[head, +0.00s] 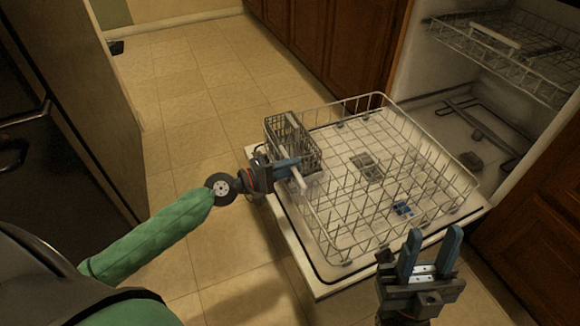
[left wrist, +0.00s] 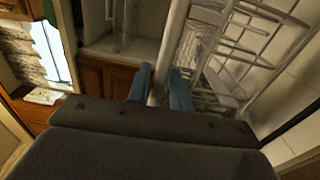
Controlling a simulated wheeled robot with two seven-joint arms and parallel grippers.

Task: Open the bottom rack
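The bottom rack (head: 425,141) is a white wire basket. It is out of the dishwasher and over the lowered door (head: 325,287). My left gripper (head: 295,173) is at the rack's near left side, by a pale handle bar (head: 300,182). In the left wrist view, the left fingers (left wrist: 160,92) stand on both sides of a white bar (left wrist: 173,45) with little gap, and look closed on it. The exact contact is hidden. My right gripper (head: 430,255) is open and empty, near the door's lower right edge.
A grey cutlery basket (head: 290,145) sits at the rack's left end. The upper rack (head: 500,50) is in the dishwasher. Wooden cabinets (head: 335,40) flank it. Tiled floor (head: 190,85) is clear to the left; a dark appliance (head: 50,110) stands at far left.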

